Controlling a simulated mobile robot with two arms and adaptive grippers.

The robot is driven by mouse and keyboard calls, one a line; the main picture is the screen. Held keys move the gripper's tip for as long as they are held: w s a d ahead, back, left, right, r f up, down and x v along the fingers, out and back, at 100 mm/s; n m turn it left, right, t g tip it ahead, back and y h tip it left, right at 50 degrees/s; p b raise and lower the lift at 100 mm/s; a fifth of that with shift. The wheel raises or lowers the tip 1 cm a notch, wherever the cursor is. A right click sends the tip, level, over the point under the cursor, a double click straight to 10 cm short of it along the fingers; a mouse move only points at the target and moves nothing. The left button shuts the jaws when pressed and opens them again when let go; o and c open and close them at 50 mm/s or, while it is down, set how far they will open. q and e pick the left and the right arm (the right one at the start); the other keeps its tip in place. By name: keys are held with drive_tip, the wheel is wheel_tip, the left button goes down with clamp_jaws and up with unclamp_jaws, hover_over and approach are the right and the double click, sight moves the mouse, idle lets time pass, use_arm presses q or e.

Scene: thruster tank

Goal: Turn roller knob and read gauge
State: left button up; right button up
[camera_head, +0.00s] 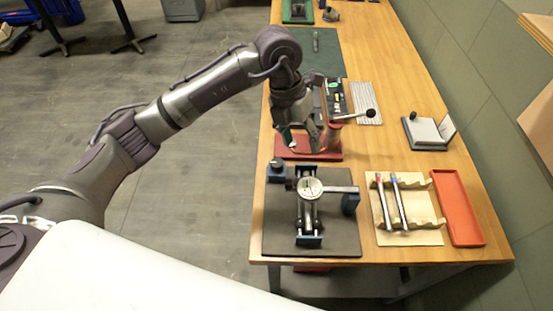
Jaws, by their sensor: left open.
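A round white dial gauge (309,188) sits on a metal fixture with rails and blue end blocks, on a dark mat (335,245) near the table's front. I cannot tell which part is the roller knob. The gauge reading is too small to make out. My left gripper (303,140) is open, pointing down beyond the gauge, over a red-based device (325,155) that it partly hides. My right gripper is not in view.
A wooden rack (425,218) with two pen-like tools and an orange tray (458,205) lie right of the gauge mat. A lever with a black ball (370,112) sticks out beside my gripper. Bare wood separates these.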

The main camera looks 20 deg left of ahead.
sight(277, 163)
use_arm(q)
drive_tip(key=w+a+r+n+y, duration=0.1)
drive_tip(key=w+a+y, duration=0.15)
drive_tip(key=a, duration=0.35)
drive_tip(key=shift+y, duration=0.25)
drive_tip(key=f+p, duration=0.1)
drive_tip(key=f, duration=0.3)
drive_tip(key=f+p, duration=0.1)
drive_tip(key=f, duration=0.4)
drive_tip(key=s+f+p, duration=0.1)
drive_tip(key=f+p, duration=0.1)
drive_tip(key=f, duration=0.2)
drive_tip(key=shift+f, duration=0.25)
drive_tip(key=c, duration=1.1)
